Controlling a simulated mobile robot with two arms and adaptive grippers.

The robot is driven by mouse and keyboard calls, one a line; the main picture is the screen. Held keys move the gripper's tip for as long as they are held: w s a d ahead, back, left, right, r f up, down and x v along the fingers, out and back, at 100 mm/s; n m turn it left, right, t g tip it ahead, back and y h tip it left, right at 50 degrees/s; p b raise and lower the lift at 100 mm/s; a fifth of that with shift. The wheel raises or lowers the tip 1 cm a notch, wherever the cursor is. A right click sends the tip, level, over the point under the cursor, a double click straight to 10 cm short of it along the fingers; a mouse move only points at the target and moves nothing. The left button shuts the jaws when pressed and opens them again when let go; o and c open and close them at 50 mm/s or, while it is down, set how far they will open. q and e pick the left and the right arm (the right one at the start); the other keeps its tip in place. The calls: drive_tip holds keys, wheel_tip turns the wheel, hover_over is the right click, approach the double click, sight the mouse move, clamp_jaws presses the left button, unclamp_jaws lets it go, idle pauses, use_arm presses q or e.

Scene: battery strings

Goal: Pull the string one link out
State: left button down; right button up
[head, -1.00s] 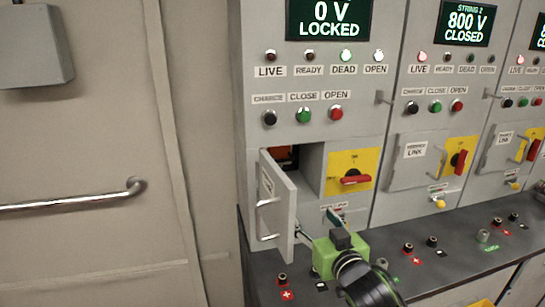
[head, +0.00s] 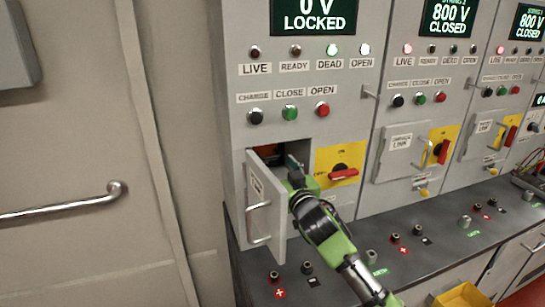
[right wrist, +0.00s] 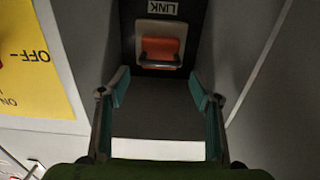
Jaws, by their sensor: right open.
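The orange link (right wrist: 160,50) sits at the back of the string one compartment, under a LINK label, in the right wrist view. In the head view only a sliver of it (head: 272,151) shows. My right gripper (right wrist: 160,90) is open and empty, its teal-padded fingers spread at the compartment mouth, short of the link. In the head view the right gripper (head: 294,170) is beside the open compartment door (head: 266,200). My left gripper is out of view.
The string one panel display (head: 313,14) reads 0 V LOCKED, with DEAD and OPEN lamps lit. A red rotary handle (head: 343,174) on a yellow plate is right of the compartment. Terminals (head: 274,277) stand on the dark counter below.

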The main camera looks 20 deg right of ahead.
sight(267, 152)
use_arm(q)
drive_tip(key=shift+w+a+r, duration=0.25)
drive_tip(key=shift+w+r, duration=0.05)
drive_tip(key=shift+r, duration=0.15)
use_arm(e)
drive_tip(key=w, duration=0.3)
drive_tip(key=shift+w+a, duration=0.1)
drive_tip(key=shift+w, duration=0.1)
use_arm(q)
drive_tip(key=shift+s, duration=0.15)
use_arm(e)
drive_tip(key=shift+c, duration=0.3)
